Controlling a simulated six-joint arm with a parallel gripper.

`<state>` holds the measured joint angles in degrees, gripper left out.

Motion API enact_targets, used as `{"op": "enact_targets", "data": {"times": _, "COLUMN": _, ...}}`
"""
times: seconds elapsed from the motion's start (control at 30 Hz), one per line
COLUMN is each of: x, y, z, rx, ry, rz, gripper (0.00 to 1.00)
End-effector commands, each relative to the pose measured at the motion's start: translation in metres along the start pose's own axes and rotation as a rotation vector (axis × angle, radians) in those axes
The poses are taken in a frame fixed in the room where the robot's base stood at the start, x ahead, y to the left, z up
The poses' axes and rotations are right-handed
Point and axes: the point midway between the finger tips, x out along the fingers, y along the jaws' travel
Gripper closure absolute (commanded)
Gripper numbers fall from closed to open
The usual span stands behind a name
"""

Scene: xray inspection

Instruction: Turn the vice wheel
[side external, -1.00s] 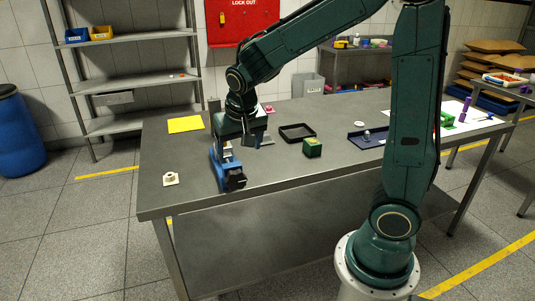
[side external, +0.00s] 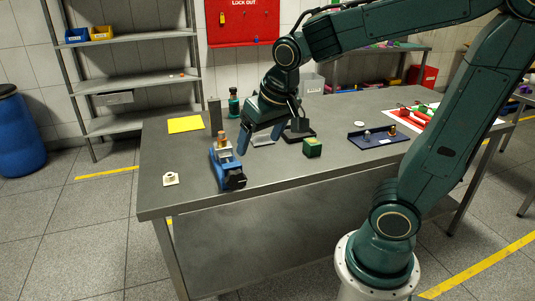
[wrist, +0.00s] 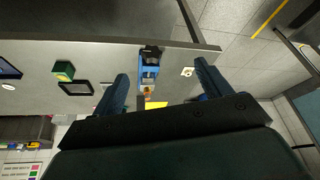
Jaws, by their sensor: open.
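The blue vice (side external: 222,166) stands near the front left of the metal table, and the wrist view shows it (wrist: 149,72) too. A small orange-brown piece (side external: 221,140) stands at the vice's back end. My gripper (side external: 261,143) is open and empty, to the right of the vice and apart from it. In the wrist view its fingers (wrist: 161,70) are spread wide, with the vice showing between them.
A white block (side external: 170,179) lies left of the vice. A yellow sheet (side external: 185,124), a grey upright block (side external: 215,116) and a green bottle (side external: 234,103) are behind. A green box (side external: 312,148) and a blue tray (side external: 378,139) are to the right. The front right of the table is clear.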

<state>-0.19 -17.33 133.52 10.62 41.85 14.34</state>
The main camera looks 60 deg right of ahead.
Motion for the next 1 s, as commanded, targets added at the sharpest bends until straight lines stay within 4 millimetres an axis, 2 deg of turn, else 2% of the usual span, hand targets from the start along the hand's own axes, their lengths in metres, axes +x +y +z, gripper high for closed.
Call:
{"op": "enact_targets", "data": {"times": 0.5, "x": -0.03, "y": 0.001, "z": 0.033, "rx": -0.126, "ry": 0.027, "rz": -0.066, "gripper": 0.23}}
{"op": "enact_targets", "data": {"times": 1.0, "x": -0.033, "y": 0.001, "z": 0.038, "rx": -0.148, "ry": 0.031, "rz": -0.076, "gripper": 0.23}}
